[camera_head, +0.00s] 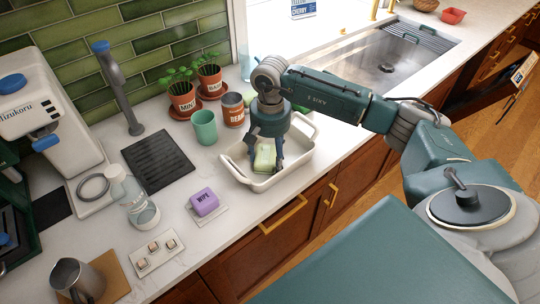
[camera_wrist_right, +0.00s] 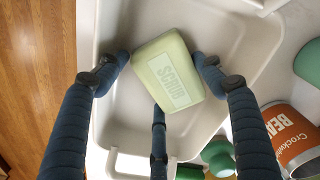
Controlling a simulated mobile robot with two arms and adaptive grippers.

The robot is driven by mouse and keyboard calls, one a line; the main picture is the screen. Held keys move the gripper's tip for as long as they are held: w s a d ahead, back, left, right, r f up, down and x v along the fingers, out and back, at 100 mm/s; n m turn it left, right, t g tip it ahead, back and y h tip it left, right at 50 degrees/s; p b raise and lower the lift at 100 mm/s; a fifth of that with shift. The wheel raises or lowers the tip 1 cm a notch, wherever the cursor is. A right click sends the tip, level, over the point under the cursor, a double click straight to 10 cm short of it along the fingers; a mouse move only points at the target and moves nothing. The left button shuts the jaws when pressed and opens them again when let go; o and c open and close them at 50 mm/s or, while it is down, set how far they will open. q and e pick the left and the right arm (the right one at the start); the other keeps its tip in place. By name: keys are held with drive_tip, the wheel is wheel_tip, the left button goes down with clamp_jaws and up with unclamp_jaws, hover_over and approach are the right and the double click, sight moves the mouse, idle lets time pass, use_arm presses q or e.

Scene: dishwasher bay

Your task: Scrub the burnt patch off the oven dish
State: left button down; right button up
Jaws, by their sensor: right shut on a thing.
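The oven dish (camera_head: 300,154) is white with loop handles and stands on the counter near its front edge. It also fills most of the right wrist view (camera_wrist_right: 246,52). My right gripper (camera_head: 266,163) points down inside the dish, its fingers shut on a pale green-yellow sponge (camera_wrist_right: 168,72) marked "SCRUB". The sponge (camera_head: 264,157) is low in the dish; I cannot tell whether it touches the bottom. No burnt patch shows in either view; the sponge and fingers hide part of the dish floor. My left gripper is not in view.
A "BEANS" can (camera_head: 233,110), a green cup (camera_head: 204,128) and two potted plants (camera_head: 183,97) stand behind the dish. A purple "WIPE" sponge (camera_head: 204,202) and a glass bottle (camera_head: 141,212) are to the left. The sink (camera_head: 390,65) lies beyond, at the right.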

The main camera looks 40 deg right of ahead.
drive_tip(key=shift+w+d+b, duration=0.15)
drive_tip(key=shift+d+b, duration=0.7)
drive_tip(key=shift+d, duration=1.25)
drive_tip(key=shift+f+b, duration=0.1)
drive_tip(key=shift+b, duration=0.25)
drive_tip(key=shift+a, duration=0.55)
drive_tip(key=shift+s+a+f, duration=0.1)
drive_tip(key=shift+s+a, duration=0.1)
drive_tip(key=shift+a, duration=0.65)
drive_tip(key=shift+s+a+f, duration=0.1)
drive_tip(key=shift+s+a, duration=0.1)
drive_tip(key=shift+a, duration=0.65)
drive_tip(key=shift+w+d+r+p, duration=0.1)
drive_tip(key=shift+r+p, duration=0.65)
drive_tip(key=shift+r, duration=0.8)
drive_tip(key=shift+w+r+p, duration=0.1)
drive_tip(key=shift+r+p, duration=0.6)
drive_tip(key=shift+r, duration=0.85)
drive_tip(key=shift+r+p, duration=0.65)
drive_tip(key=shift+r, duration=0.85)
